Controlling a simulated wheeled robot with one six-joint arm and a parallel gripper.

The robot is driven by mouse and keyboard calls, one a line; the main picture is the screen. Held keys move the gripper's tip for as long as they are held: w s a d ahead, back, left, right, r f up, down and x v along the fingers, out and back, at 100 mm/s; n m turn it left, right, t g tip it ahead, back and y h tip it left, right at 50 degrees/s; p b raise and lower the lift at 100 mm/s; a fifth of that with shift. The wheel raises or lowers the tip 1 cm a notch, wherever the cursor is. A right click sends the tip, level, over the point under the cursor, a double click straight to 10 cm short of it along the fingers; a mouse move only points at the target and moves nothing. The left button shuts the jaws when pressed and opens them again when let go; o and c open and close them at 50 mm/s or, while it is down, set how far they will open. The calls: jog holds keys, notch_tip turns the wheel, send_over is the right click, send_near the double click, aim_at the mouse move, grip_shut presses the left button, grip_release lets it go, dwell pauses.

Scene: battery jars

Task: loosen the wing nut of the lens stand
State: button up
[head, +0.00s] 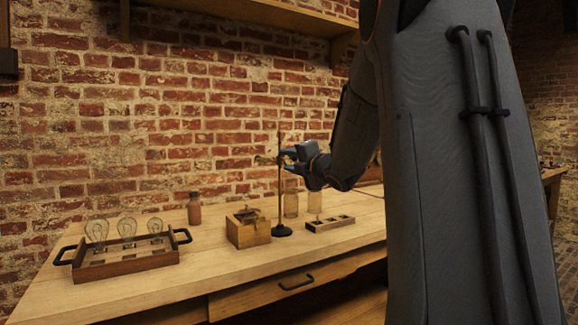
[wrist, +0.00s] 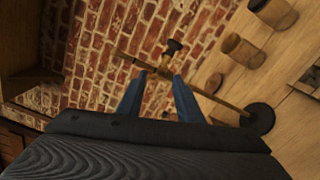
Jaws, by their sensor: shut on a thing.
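The lens stand (head: 279,190) is a thin upright brass rod on a round black base (head: 282,231), standing on the workbench. In the wrist view its rod (wrist: 213,97) runs slantwise down to the black base (wrist: 258,118). A brass clamp with a dark knob (wrist: 174,46) sits on the upper rod. My gripper (head: 290,160) reaches the clamp from the right, its blue fingers level with it. In the wrist view the fingers (wrist: 158,80) are shut on the brass wing nut at the clamp, whose wings are mostly hidden between the tips.
A wooden box (head: 248,232) stands left of the base, and a slotted wooden block (head: 329,224) right of it. Jars (head: 291,204) stand behind. A tray (head: 125,262) with glass bulbs and a brown bottle (head: 194,209) are further left. The bench front is clear.

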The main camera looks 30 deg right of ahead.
dwell(0.4)
jog(key=o, duration=1)
jog(key=shift+o, duration=0.2)
jog(key=s, duration=0.7)
jog(key=shift+s, duration=0.4)
jog(key=shift+d, duration=0.1)
